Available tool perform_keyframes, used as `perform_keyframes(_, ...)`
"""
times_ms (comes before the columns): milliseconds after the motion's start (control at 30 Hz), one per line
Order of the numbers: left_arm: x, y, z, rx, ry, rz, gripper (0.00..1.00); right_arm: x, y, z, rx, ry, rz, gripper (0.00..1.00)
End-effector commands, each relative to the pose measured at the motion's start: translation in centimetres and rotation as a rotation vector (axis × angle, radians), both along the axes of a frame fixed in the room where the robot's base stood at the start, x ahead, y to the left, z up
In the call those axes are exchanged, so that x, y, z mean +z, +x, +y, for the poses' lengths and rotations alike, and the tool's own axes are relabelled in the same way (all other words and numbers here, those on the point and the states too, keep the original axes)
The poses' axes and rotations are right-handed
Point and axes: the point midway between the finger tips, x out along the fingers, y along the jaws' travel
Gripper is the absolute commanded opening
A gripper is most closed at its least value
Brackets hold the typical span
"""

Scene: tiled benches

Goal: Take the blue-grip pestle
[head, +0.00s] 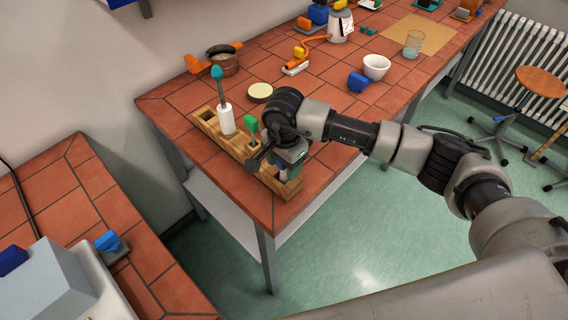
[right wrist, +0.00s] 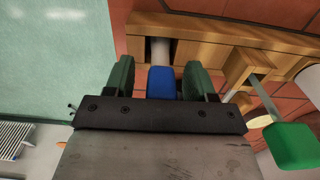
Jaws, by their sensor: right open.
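The blue-grip pestle shows in the right wrist view as a blue grip (right wrist: 161,82) with a pale shaft standing in a wooden rack (right wrist: 220,38). My right gripper (right wrist: 160,80) is open, its two green fingers on either side of the blue grip with small gaps. In the head view the rack (head: 233,143) lies along the bench's near-left edge, and my right gripper (head: 287,160) is over its near end, hiding the blue grip. A green-grip tool (head: 251,124) stands in the rack beside it; it also shows in the right wrist view (right wrist: 290,145). My left gripper is not in view.
Bare tiles lie right of the rack.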

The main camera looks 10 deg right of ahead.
Motion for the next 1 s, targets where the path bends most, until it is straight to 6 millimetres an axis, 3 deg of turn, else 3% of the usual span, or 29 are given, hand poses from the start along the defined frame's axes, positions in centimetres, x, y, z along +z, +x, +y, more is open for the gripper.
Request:
perform_keyframes(267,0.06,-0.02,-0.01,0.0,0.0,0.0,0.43,-0.39,0.01,0.04,0.001,0.001,-0.002,0.54)
perform_keyframes(600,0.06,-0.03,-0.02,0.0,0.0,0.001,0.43,-0.34,0.01,0.03,0.0,0.001,-0.002,0.02)
perform_keyframes(1000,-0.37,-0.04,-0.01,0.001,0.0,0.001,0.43,0.24,0.08,0.02,0.001,0.001,-0.003,0.0)
